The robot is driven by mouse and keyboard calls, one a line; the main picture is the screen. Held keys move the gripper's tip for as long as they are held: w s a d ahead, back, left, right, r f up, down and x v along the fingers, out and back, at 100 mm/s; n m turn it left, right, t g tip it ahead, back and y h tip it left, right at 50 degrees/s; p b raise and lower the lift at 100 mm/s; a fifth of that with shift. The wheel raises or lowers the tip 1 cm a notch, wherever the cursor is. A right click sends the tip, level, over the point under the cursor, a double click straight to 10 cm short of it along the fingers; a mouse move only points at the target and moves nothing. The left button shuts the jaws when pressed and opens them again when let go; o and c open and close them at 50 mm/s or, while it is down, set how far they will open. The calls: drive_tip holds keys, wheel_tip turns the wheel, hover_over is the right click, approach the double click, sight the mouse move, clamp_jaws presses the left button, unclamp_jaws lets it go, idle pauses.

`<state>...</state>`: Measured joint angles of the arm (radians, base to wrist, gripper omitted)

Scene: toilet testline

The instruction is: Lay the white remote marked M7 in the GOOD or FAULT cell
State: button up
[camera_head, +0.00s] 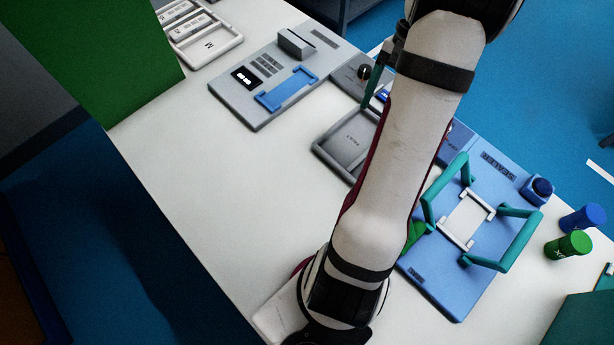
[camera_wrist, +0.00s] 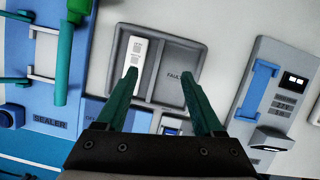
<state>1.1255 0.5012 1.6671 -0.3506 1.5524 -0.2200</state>
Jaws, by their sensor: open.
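A white remote (camera_wrist: 138,52) lies in the left cell of the grey two-cell tray (camera_wrist: 205,62) in the wrist view. Its marking is too small to read, and that cell's label is not visible. The right cell, labelled FAULT, looks empty. My gripper (camera_wrist: 159,75) is open over the tray with nothing between its teal fingers; the left finger covers part of the remote. In the head view, the tray (camera_head: 322,146) shows its FAULT cell, and my arm hides the other cell.
A grey tester with a blue cradle (camera_head: 287,92) stands left of the tray. The blue sealer (camera_head: 436,285) with teal handles is at right, near blue and green cylinders (camera_head: 569,245). A white rack (camera_head: 228,41) holds more remotes at the back left. The front-left table is clear.

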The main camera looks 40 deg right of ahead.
drive_tip(key=w+a+r+n+h, duration=0.1)
drive_tip(key=w+a+r+n, duration=0.2)
drive_tip(key=a, duration=0.7)
drive_tip(key=w+a+r+n+h, duration=0.15)
drive_tip(key=a+r, duration=0.25)
drive_tip(key=a, duration=0.5)
drive_tip(key=s+a+f+n, duration=0.1)
drive_tip(key=s+a+n, duration=0.5)
drive_tip(key=a, duration=0.8)
drive_tip(key=s, duration=0.2)
drive_tip(key=shift+s+a+f, duration=0.3)
drive_tip(key=shift+s+a, duration=0.05)
drive_tip(key=shift+o, duration=0.2)
